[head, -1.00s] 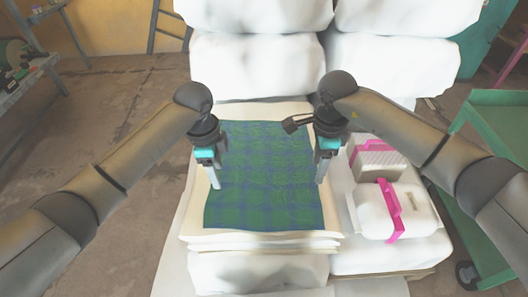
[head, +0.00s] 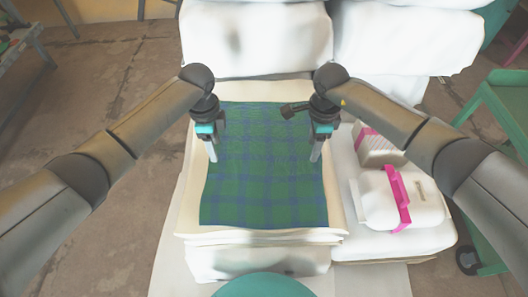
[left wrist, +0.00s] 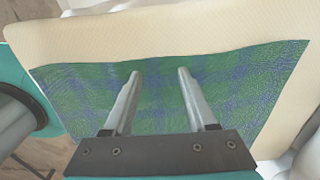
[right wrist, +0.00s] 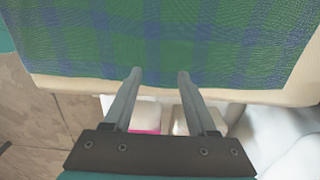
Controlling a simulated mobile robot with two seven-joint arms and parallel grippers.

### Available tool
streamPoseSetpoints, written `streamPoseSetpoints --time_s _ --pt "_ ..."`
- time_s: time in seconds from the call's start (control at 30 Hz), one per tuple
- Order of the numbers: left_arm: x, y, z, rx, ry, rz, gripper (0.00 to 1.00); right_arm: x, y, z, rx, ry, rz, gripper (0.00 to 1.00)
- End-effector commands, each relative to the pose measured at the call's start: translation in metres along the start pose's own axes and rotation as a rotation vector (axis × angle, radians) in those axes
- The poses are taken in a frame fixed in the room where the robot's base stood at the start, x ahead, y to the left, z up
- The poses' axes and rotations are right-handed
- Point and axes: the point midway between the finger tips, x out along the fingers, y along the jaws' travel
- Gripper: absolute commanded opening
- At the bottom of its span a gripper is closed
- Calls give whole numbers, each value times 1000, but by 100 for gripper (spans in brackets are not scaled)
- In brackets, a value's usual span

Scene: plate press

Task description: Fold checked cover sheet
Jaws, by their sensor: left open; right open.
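The checked cover sheet (head: 264,185), green with blue lines, lies spread flat on a cream padded stack. My left gripper (head: 213,158) is open and empty over the sheet's left edge. My right gripper (head: 315,157) is open and empty over its right edge. In the left wrist view the open fingers (left wrist: 158,75) are over the sheet (left wrist: 225,85). In the right wrist view the fingertips (right wrist: 160,75) are at the sheet's border (right wrist: 150,40). I cannot tell whether the fingertips touch the cloth.
The cream stack (head: 185,215) carries the sheet. To its right are a white case with a pink strap (head: 425,200) and a smaller pink-banded box (head: 372,147). A green cart (head: 505,110) stands at far right. Large white bales (head: 255,45) rise behind.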

Motion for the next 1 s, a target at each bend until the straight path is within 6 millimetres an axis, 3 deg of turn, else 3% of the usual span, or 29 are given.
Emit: streamPoseSetpoints --time_s 0.57,1.0 --pt "12 0 0 0 -1 0 57 11 0 0 0 0 -1 57" --pt "11 0 0 0 -1 0 33 10 0 -1 0 1 -1 33"
